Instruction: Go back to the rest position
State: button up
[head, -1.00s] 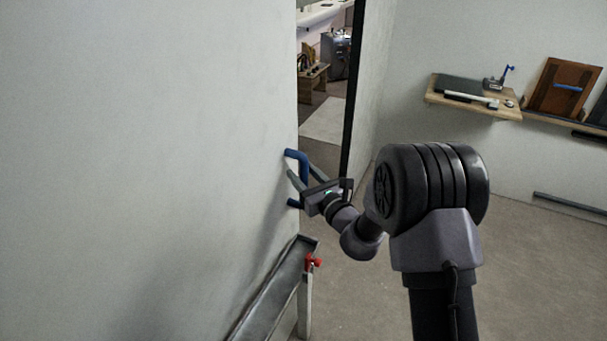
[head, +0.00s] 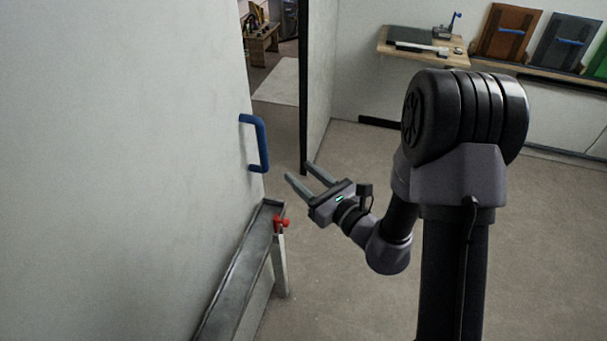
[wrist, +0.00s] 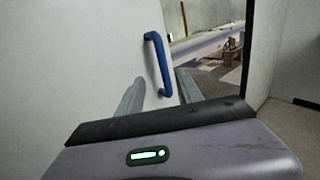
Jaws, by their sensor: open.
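My gripper (head: 299,174) is open and empty in the head view, its two grey fingers pointing up and left. It is apart from the blue handle (head: 261,144), just to the right of it. The handle is fixed near the edge of a large white door or panel (head: 130,110). In the wrist view, the handle (wrist: 159,65) stands beyond the two spread fingers (wrist: 158,94), with nothing between them.
A grey ledge (head: 236,268) with a red valve-like knob (head: 281,223) lies below the handle. A doorway opens behind it, with a dark post (head: 303,90). A wooden shelf (head: 425,50) holds tools at the back right. The floor (head: 345,150) behind my arm is clear.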

jog(key=s+a+r+n+g+y, duration=0.4)
jog(key=s+a+r+n, duration=0.1)
jog(key=a+r+n, duration=0.1)
jog(key=s+a+r+n+g+h+b, duration=0.1)
jog(key=s+a+r+n+g, duration=0.1)
jog(key=s+n+g, duration=0.4)
jog(key=s+a+r+n+g, duration=0.1)
jog(key=s+a+n+g, duration=0.2)
jog(key=s, duration=0.6)
jog(key=s+d+f+n+h, duration=0.2)
jog(key=s+d+n+h, duration=0.45)
jog(key=d, duration=0.25)
jog(key=w+d+r+n+t+h, duration=0.1)
jog(key=d+r+n+t+h, duration=0.1)
jog(key=d, duration=0.7)
jog(key=n+t+h, duration=0.1)
jog(key=t+h, duration=0.1)
jog(key=h, duration=0.1)
jog(key=shift+w+r+b, duration=0.2)
jog(key=shift+w+b, duration=0.05)
jog(key=shift+b, duration=0.1)
jog(key=shift+a, duration=0.1)
